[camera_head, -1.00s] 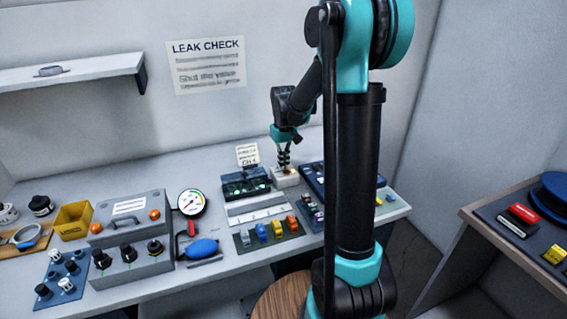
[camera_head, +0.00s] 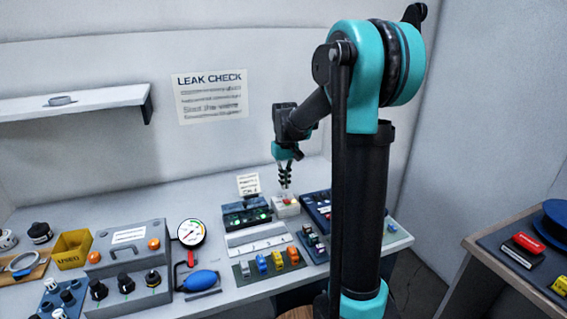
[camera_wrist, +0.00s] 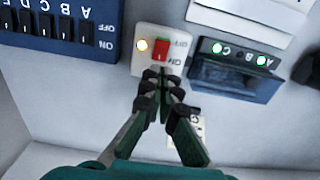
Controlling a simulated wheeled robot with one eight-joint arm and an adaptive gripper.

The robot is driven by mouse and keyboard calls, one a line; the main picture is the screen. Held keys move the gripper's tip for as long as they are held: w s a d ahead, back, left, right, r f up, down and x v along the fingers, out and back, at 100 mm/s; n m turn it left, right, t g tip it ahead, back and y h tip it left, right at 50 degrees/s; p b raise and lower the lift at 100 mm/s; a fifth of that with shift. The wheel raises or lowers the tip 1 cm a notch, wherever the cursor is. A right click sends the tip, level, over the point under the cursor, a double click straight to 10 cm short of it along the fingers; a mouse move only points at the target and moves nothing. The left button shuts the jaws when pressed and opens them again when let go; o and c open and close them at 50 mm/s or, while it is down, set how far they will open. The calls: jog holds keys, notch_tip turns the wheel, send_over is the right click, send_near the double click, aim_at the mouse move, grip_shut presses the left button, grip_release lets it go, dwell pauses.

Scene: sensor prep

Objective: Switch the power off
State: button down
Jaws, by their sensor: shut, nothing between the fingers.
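In the head view the white switch box (camera_head: 286,207) stands at the back of the bench. My gripper (camera_wrist: 160,77) has its fingertips together, empty, at the box's ON end, just short of the rocker in the wrist view. In the head view my gripper (camera_head: 285,184) hangs above the box. Which way the rocker tilts is unclear.
A dark unit with lit green lamps (camera_wrist: 236,75) stands beside the switch box. A blue panel of black switches (camera_wrist: 65,22) lies on its other side.

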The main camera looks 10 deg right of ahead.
notch_tip(320, 180, up, 9)
jog(key=w, duration=0.2)
jog(key=shift+a+r, duration=0.15)
jog(key=shift+a, duration=0.05)
